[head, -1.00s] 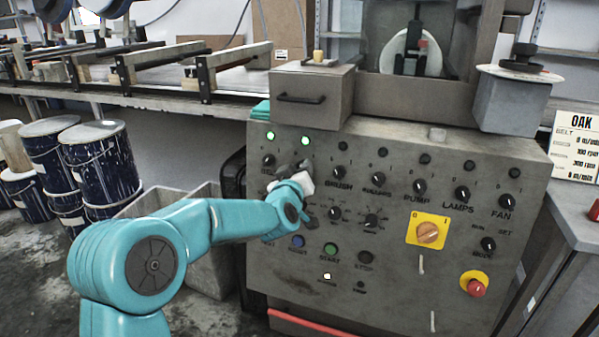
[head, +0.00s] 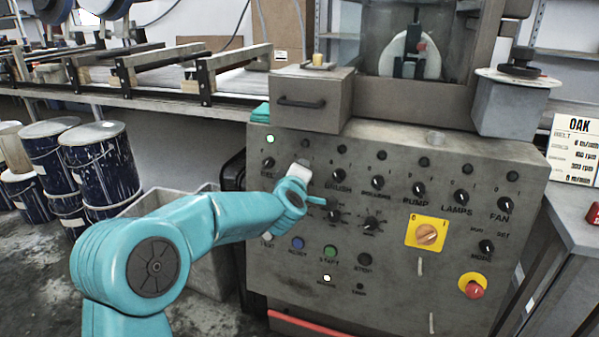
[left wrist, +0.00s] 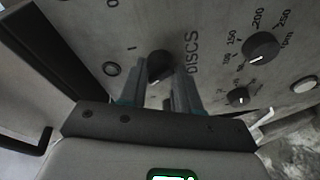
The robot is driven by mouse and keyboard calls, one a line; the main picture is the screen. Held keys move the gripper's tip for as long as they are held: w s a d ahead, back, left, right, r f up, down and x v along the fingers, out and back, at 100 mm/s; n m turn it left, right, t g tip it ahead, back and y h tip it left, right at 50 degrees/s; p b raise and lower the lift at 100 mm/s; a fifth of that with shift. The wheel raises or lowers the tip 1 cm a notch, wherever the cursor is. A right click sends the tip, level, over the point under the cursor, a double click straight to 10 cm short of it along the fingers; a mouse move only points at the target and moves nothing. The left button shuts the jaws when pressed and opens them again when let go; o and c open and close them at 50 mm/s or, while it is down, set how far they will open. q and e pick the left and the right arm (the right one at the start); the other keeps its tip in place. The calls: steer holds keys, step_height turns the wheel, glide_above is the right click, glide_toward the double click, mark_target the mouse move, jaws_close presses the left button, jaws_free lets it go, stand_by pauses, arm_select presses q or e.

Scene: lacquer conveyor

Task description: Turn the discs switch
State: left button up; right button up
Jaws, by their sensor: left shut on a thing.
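The discs switch (left wrist: 160,66) is a small dark round knob on the grey control panel, beside the word DISCS in the left wrist view. My left gripper (left wrist: 157,84) has one finger on each side of it and is shut on it. In the head view my left gripper (head: 303,168) is at the panel's upper left, and its body hides the discs switch. A round lamp (left wrist: 111,69) near the switch is unlit. My right gripper is in neither view.
The control panel (head: 400,285) carries several other knobs close by, push buttons, a yellow-backed rotary switch (head: 427,234) and a red emergency button (head: 474,287). One green lamp (head: 269,139) is lit at upper left. Blue paint drums (head: 105,165) stand on the left.

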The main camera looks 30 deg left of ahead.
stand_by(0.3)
arm_select(q)
steer(key=o, duration=1)
steer(key=shift+o, duration=0.2)
steer(key=p+v, duration=0.2)
steer(key=v, duration=1.4)
steer(key=shift+s, duration=0.15)
